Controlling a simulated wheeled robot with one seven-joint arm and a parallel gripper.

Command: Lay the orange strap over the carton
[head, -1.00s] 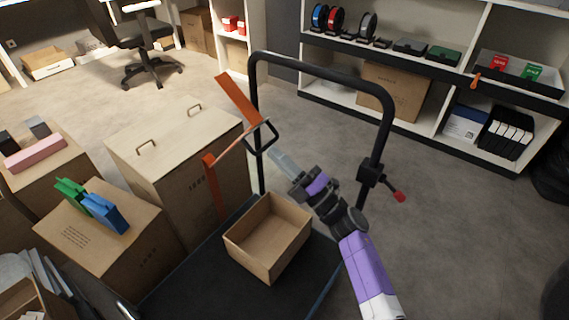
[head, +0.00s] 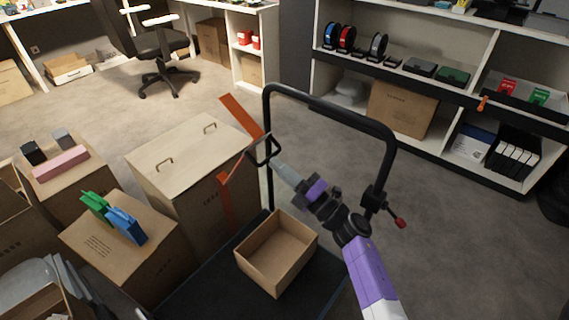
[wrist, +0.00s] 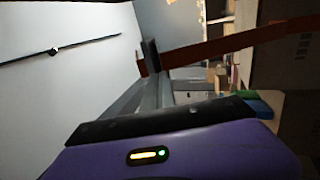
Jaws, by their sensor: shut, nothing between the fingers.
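The large closed carton (head: 215,185), with two handles on its top, stands left of centre in the head view. The orange strap (head: 240,115) is beside its right side. One strap part slants up beyond the carton's right edge, and another (head: 226,200) hangs down along the right face. A thin span runs between them near a black angular loop (head: 262,150). My gripper (head: 277,168) is shut and empty, its tip close to that loop; I cannot tell whether they touch. In the wrist view the strap (wrist: 225,40) crosses beyond my fingers (wrist: 150,92).
A black trolley handle (head: 330,105) rises around my arm. An open empty box (head: 278,250) sits on the dark trolley deck (head: 205,285). A smaller carton (head: 125,250) with green and blue items stands front left. Shelves (head: 430,95) line the back right; floor between is clear.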

